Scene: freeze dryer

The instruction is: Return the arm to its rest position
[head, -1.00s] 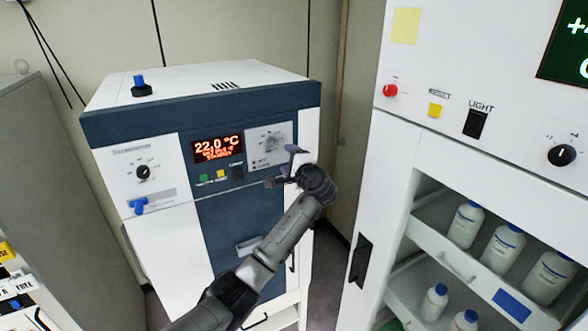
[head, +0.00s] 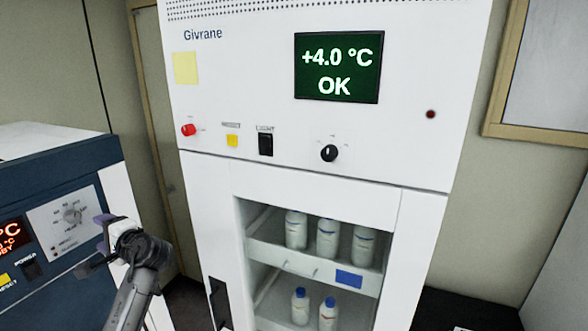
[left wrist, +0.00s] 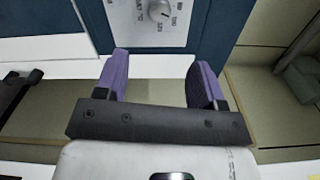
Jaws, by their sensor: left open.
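My left gripper (head: 103,240) is at the lower left of the head view, in front of the freeze dryer's blue front panel (head: 60,270). In the left wrist view my left gripper (left wrist: 160,85) has its two purple fingers apart, with nothing between them. Beyond the fingers is the dryer's light control panel with a round dial (left wrist: 160,10). The gripper appears apart from the panel. The arm runs down from the gripper to the bottom edge of the head view. My right gripper does not show.
A tall white Givrane fridge (head: 240,85) fills the middle, its green display (head: 337,68) reading +4.0 °C OK. White bottles (head: 326,238) stand on its shelves behind the front opening. A framed board (head: 545,75) hangs at the right.

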